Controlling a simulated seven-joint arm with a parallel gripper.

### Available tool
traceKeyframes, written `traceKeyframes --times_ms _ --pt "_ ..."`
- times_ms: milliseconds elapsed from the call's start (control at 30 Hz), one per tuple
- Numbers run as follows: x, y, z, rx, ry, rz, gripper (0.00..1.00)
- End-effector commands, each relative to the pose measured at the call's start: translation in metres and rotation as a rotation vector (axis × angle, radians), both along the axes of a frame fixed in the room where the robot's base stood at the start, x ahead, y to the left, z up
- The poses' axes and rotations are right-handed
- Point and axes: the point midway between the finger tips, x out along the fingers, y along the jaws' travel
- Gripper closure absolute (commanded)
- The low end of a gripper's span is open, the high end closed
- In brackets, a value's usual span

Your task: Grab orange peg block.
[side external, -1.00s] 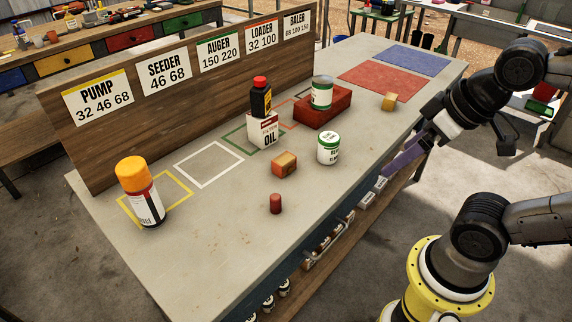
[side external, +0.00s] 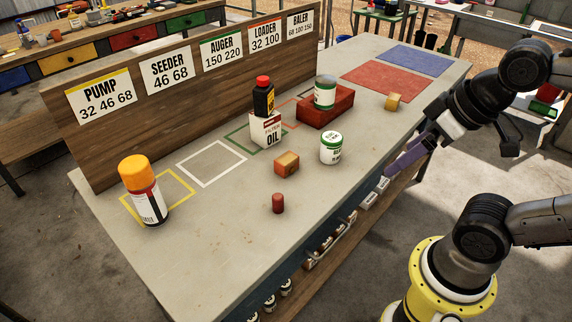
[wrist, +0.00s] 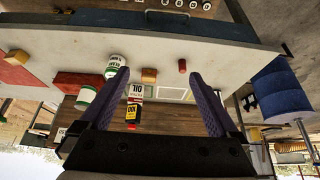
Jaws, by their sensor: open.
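An orange block (side external: 286,163) lies on the grey bench top, near the middle. It also shows in the wrist view (wrist: 149,75), between the lines of my two fingers. Any peg on it is too small to make out. A smaller yellow-orange block (side external: 393,102) sits farther right, by the red mat. My gripper (side external: 403,160) has purple fingers and hangs at the bench's right edge, well apart from both blocks. In the wrist view my gripper (wrist: 160,74) is open, with nothing between its fingers.
A green-lidded white jar (side external: 331,148) stands between the orange block and my gripper. A dark red cylinder (side external: 278,204) stands nearer the front edge. A white oil box (side external: 266,131) carries a black bottle; a red box (side external: 340,112) carries a can. An orange-capped spray can (side external: 137,172) stands left.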

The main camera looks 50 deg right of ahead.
Motion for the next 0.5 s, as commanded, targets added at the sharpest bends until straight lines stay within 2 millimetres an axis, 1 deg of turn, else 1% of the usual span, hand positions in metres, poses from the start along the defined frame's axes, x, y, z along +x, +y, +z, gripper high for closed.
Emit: traceKeyframes --times_ms 233,333,433,500 --pt "0.0 0.0 0.0 0.0 0.0 0.001 0.1" --pt "0.0 0.0 0.0 -0.016 0.001 0.029 0.1" --pt "-0.001 0.0 0.0 -0.064 0.007 0.122 0.1" --pt "0.002 0.0 0.011 -0.121 -0.008 0.223 0.1"
